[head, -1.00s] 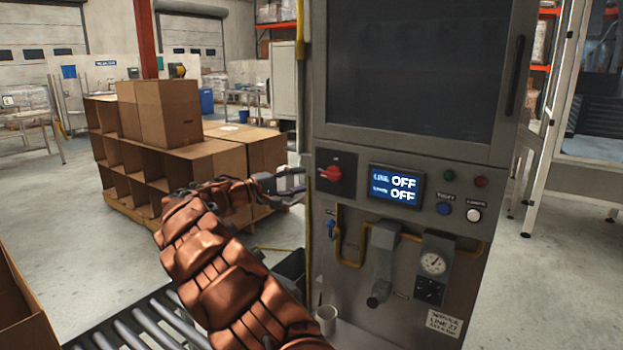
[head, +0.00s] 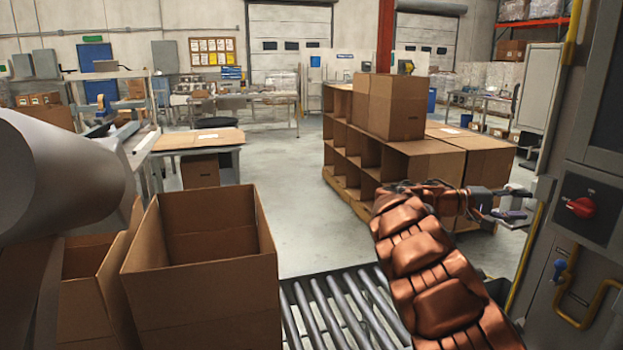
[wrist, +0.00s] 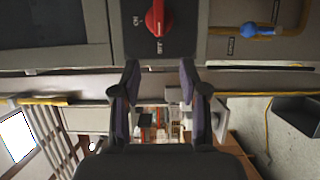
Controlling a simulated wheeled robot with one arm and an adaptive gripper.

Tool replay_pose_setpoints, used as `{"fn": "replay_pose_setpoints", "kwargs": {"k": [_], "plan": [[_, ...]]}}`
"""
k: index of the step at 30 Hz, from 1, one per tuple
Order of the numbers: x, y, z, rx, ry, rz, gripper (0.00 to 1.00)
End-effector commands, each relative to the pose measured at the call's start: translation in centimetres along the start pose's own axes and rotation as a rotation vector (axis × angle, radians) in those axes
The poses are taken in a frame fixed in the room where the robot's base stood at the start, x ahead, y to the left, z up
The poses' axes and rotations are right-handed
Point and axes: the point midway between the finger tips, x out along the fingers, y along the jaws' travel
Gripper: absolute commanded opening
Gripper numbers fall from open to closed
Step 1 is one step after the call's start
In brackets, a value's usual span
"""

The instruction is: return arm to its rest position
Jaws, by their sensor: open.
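My copper-coloured arm reaches up from the lower right in the head view. My gripper (head: 520,203) is at its end, just left of the grey machine cabinet (head: 590,235). In the wrist view, my gripper (wrist: 160,95) has its two dark fingers apart with nothing between them. The red rotary switch (head: 582,207) is on the cabinet, to the right of the gripper. It also shows in the wrist view (wrist: 158,17), beyond the fingertips and apart from them. Whether the gripper touches the cabinet edge cannot be told from the head view.
A roller conveyor (head: 335,305) runs below the arm. An open cardboard box (head: 205,295) stands to its left. A cardboard shelf unit with boxes (head: 350,165) stands behind the arm. Open floor lies mid-view.

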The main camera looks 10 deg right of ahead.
Motion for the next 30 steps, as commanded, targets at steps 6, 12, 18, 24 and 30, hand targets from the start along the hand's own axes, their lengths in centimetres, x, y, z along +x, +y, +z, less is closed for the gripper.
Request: {"fn": "replay_pose_setpoints", "kwargs": {"k": [6,12,18,24,30], "plan": [[0.0,0.0,0.0,0.000,0.000,0.000,0.44],[-0.5,0.3,3.5,-0.009,-0.035,-0.080,0.44],[-1.6,-0.5,8.2,-0.020,-0.068,-0.208,0.44],[-3.7,-2.6,13.8,-0.033,-0.092,-0.387,0.44],[-6.9,-5.8,19.3,-0.053,-0.094,-0.583,0.44]]}}
